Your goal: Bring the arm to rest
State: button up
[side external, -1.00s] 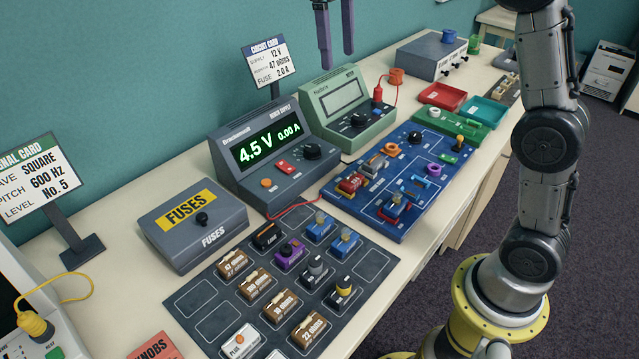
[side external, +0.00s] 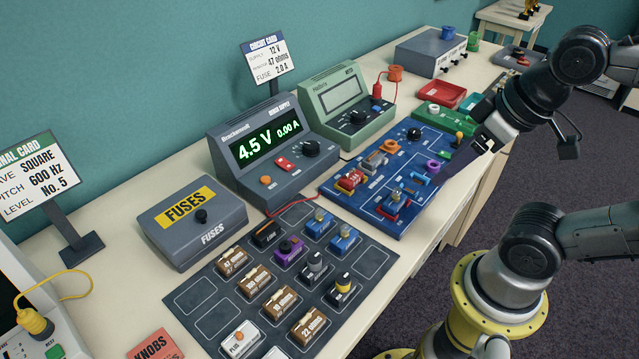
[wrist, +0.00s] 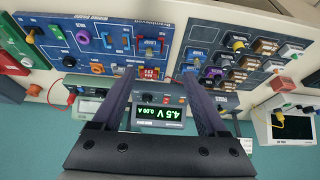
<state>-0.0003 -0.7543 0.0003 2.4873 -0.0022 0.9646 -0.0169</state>
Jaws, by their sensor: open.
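My gripper (wrist: 160,76) is open and empty; its two dark fingers stand apart in the wrist view, with the bench supply (wrist: 160,113) visible beyond the gap. In the side view my gripper (side external: 468,142) is tilted over the right edge of the bench, beside the blue circuit board (side external: 352,205). Its fingers are dark and partly hard to make out there. The bench supply (side external: 262,150) shows 4.5 V and 0.00 A.
The cream bench (side external: 120,285) holds a dark parts mat (side external: 200,297), a fuses box (side external: 193,222), a green meter (side external: 346,107), a red tray (side external: 442,95) and a grey box (side external: 430,54). Open floor (side external: 590,165) lies to the right.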

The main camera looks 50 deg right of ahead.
jog(key=shift+w+t, duration=0.3)
jog(key=shift+w, duration=0.2)
